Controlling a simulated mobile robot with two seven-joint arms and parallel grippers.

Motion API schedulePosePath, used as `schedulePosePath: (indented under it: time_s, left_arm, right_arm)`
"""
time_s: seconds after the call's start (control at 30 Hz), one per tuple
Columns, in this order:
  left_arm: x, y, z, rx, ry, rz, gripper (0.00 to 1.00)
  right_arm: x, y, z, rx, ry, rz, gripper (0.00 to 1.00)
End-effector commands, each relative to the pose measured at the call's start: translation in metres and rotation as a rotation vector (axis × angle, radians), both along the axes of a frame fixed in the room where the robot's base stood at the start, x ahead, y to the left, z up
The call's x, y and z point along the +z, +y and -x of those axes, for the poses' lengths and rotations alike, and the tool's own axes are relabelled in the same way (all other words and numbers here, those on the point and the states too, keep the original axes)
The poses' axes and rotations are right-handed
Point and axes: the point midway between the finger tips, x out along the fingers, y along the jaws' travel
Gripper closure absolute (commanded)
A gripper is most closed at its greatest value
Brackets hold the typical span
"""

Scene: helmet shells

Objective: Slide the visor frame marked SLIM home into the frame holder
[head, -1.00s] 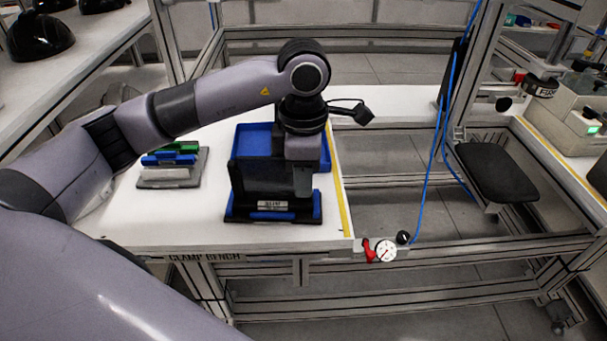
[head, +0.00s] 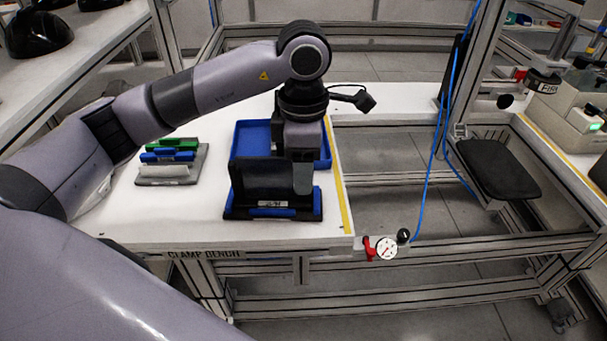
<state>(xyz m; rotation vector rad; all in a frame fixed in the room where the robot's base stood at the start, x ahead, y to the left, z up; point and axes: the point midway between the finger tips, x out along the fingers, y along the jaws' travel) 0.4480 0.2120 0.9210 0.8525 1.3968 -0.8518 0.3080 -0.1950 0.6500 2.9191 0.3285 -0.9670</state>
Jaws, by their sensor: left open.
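The frame holder (head: 233,212) is a dark base with blue strips near the front edge of the white bench. A dark upright panel (head: 262,182) stands in it; I cannot tell where visor frame and holder part. A small white label (head: 271,204) shows low at the front; its letters are too small to read surely. My left gripper (head: 303,180) is above and at the right of the panel, pointing down and open. One grey finger shows beside the panel's right edge; the other is hidden. My right gripper is not in view.
A blue tray (head: 250,136) lies behind the holder. A grey rack (head: 147,182) with green, blue and white pieces stands at the left. The bench ends at a yellow strip (head: 345,205) on the right. A gauge (head: 386,248) and a blue hose (head: 428,185) are beyond it.

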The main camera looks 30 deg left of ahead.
Motion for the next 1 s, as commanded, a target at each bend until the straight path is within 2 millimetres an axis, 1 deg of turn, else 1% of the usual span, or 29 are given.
schedulePosePath:
  time_s: [0.03, 0.1, 0.2, 0.33, 0.43, 1.0]
  left_arm:
    - [0.011, -0.001, -0.001, -0.001, -0.004, 0.001, 0.50]
    - [0.023, -0.001, -0.001, -0.001, -0.004, 0.000, 0.50]
    - [0.038, -0.001, 0.000, -0.001, -0.002, 0.000, 0.50]
    - [0.048, 0.000, 0.000, -0.002, 0.001, 0.000, 0.50]
    - [0.051, 0.000, 0.000, -0.001, 0.001, 0.000, 0.50]
    - [0.050, 0.000, 0.000, -0.001, 0.001, 0.000, 0.50]
  right_arm:
    - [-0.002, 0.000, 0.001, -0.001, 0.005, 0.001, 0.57]
    - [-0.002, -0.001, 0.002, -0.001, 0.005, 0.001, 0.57]
    - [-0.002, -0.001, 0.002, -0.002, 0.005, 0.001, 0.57]
    - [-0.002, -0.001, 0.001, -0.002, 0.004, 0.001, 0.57]
    - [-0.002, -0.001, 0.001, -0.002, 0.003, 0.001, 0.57]
    - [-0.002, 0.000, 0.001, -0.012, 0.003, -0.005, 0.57]
